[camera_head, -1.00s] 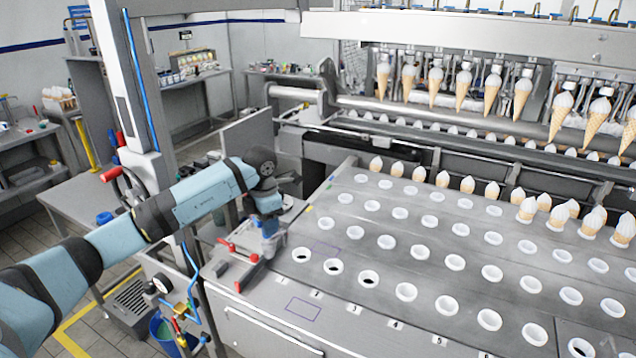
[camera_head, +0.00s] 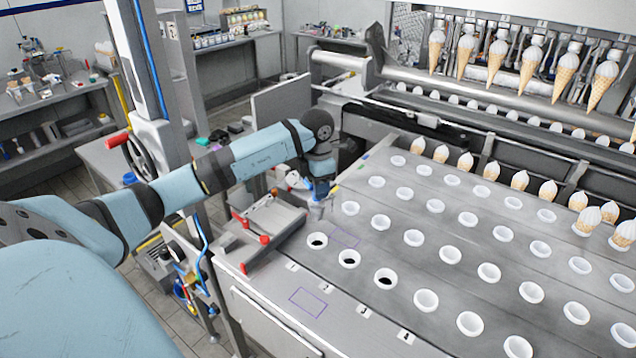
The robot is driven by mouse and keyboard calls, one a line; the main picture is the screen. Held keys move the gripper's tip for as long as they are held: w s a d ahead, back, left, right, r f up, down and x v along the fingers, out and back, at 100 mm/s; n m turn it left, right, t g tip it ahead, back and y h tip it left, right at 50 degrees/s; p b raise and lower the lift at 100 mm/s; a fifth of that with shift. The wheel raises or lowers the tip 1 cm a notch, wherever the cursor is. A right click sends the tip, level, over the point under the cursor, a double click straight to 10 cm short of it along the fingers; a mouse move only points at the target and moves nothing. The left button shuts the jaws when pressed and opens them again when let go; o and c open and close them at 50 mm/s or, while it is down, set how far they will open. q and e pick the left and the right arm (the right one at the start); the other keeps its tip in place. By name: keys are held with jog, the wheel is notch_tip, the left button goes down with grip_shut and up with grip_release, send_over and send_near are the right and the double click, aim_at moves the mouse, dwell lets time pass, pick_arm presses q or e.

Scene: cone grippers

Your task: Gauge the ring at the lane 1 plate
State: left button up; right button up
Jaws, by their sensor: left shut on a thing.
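The lane 1 ring (camera_head: 317,240) is a white ring with a dark opening, set in the grey plate (camera_head: 300,245) at the near left corner, by the number 1 label. My left gripper (camera_head: 317,198) points down just behind this ring in the picture. It is shut on a small pale grey-blue piece (camera_head: 316,209), mostly hidden by the jaws; its shape is hard to make out. The piece appears above the deck and apart from the ring. The lane 2 ring (camera_head: 349,259) and lane 3 ring (camera_head: 386,279) also have dark openings. My right gripper is not in view.
A grey fixture with red handles (camera_head: 262,232) stands just left of the lane 1 ring. Rows of white rings fill the deck to the right. Filled cones (camera_head: 491,171) stand along the back, and others hang from the machine (camera_head: 535,55).

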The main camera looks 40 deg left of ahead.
pick_arm(q)
jog(key=shift+f+b, duration=1.1)
jog(key=shift+f, duration=1.15)
notch_tip(320, 180, down, 8)
jog(key=b, duration=0.5)
jog(key=o, duration=1.1)
notch_tip(320, 180, up, 14)
jog(key=shift+f+b, duration=0.1)
jog(key=shift+b, duration=0.45)
